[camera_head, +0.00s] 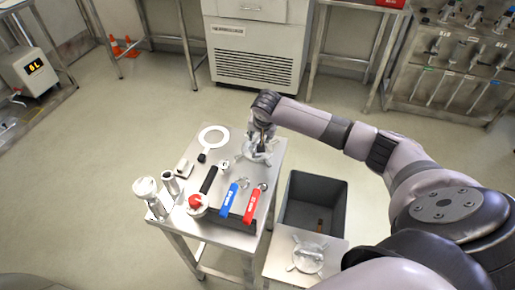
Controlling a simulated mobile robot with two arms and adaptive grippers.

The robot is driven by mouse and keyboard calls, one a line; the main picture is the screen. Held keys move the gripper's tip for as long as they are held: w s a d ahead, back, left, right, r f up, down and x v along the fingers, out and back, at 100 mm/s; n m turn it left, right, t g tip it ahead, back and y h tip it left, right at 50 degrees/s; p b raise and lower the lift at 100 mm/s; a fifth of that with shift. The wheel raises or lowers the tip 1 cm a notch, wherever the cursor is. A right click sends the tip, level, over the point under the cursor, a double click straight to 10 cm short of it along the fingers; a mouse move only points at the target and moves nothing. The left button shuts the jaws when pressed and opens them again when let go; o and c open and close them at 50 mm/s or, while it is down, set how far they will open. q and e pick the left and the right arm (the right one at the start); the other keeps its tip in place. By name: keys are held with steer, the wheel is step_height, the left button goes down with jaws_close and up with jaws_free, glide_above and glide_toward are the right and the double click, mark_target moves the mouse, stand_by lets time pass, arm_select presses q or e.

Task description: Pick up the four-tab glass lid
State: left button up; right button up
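A clear glass lid (258,156) with tabs sticking out lies at the back right corner of the steel table (222,156). My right gripper (262,144) points down over this lid from behind, right at its middle. Its fingers are small and blend with the glass, so I cannot tell whether they are open or shut, or touching it. A second clear, tabbed glass piece (308,257) lies on a lower steel surface at the front right. My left gripper is out of view.
The table also holds a white ring with a handle (214,136), a blue-handled tool (229,199), a red-handled tool (251,205), a red knob (195,201) and metal cylinders (169,181). A grey bin (289,211) stands to the right. Floor behind the table is clear.

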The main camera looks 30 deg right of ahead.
mark_target(259, 138)
steer(key=x, duration=0.3)
steer(key=shift+w+f, duration=0.25)
steer(key=shift+c, duration=0.3)
jaws_close()
steer(key=shift+r, duration=0.1)
stand_by(0.3)
